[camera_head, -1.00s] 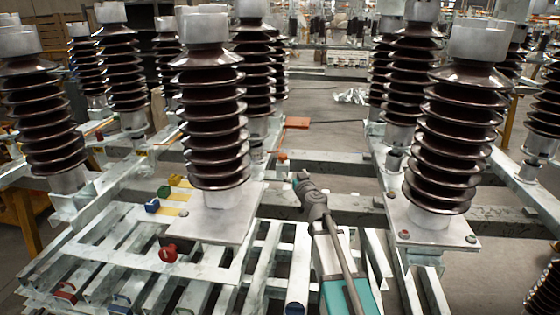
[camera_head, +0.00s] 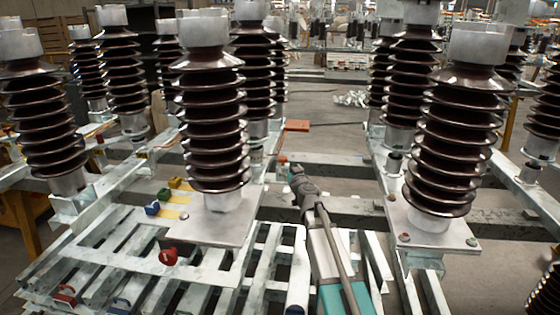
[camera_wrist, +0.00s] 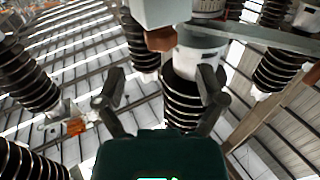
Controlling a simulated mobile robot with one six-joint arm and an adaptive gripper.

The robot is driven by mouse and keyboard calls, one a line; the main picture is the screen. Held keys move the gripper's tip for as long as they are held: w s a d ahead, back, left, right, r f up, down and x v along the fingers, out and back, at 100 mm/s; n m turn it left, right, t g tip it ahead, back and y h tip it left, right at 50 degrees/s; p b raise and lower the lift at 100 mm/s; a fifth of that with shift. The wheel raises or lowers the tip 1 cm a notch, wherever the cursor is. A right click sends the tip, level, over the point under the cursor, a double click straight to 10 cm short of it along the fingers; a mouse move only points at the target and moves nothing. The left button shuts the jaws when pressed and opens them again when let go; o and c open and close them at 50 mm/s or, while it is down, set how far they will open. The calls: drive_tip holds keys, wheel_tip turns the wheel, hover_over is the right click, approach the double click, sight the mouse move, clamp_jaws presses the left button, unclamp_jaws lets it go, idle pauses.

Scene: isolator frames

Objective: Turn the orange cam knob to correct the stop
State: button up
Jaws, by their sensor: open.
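A small orange piece, probably the orange cam knob (camera_head: 282,159), sits on the frame just beyond my gripper (camera_head: 296,172) in the head view. It is too small there to make out its shape or angle. In the wrist view my gripper (camera_wrist: 162,80) has its two dark fingers spread apart with nothing between them. An orange-brown block (camera_wrist: 160,40) shows ahead, between the fingertips in the picture, under a grey metal part. I cannot tell whether it is the knob. The gripper appears apart from it. The stop cannot be made out.
Brown ribbed insulators (camera_head: 213,120) stand left and right of my arm (camera_head: 335,255); another (camera_head: 450,140) is at right. An orange box (camera_head: 297,125) lies farther back. A red knob (camera_head: 168,257) is on the left grating. Steel beams cross near the gripper.

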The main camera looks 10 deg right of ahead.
sight(285, 162)
drive_tip(key=w, duration=0.5)
drive_tip(key=w+a, duration=0.1)
drive_tip(key=w, duration=0.2)
drive_tip(key=shift+a, duration=0.1)
drive_tip(key=c, duration=1)
drive_tip(key=shift+a, duration=0.3)
drive_tip(key=shift+c, duration=0.8)
drive_tip(key=shift+d, duration=0.2)
drive_tip(key=shift+d+n+y, duration=0.1)
drive_tip(key=shift+n+y, duration=0.2)
drive_tip(key=shift+y, duration=0.1)
